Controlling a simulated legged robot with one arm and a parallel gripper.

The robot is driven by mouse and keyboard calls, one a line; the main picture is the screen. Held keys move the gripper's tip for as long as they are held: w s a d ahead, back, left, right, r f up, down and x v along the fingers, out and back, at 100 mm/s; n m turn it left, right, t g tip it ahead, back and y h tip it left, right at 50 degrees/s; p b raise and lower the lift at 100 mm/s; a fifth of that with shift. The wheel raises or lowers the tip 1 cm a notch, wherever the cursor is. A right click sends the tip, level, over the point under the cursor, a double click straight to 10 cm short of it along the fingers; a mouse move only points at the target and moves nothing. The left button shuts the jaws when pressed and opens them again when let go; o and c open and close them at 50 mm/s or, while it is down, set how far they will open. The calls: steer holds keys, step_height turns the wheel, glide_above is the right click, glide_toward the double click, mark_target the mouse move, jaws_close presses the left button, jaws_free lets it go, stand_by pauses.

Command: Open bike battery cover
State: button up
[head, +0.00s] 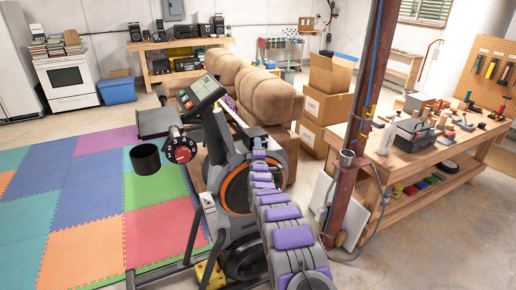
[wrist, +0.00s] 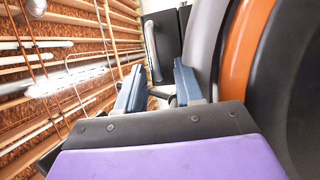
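The exercise bike (head: 226,186) stands just ahead, with an orange-ringed flywheel housing and a tilted console (head: 202,93) on a post. I cannot make out a battery cover in either view. My purple and grey arm reaches forward along the bike's right side. The bike's orange ring (wrist: 244,45) curves close by on the right of that view. A dark panel (wrist: 163,40) shows beyond the fingers; I cannot tell what it is.
A brown recliner (head: 268,98) stands behind the bike. A rusty post (head: 352,180) and a wooden workbench (head: 405,160) with tools are close on the right. Cardboard boxes (head: 322,105) stand behind them. Foam mats (head: 85,200) leave open floor at left.

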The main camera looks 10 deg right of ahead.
steer(key=d, duration=0.4)
steer(key=shift+c, duration=2.1)
steer(key=shift+a, duration=0.3)
steer(key=shift+c, duration=0.8)
steer(key=shift+a, duration=1)
jaws_close()
steer(key=shift+d+f, duration=0.1)
steer(key=shift+d, duration=0.3)
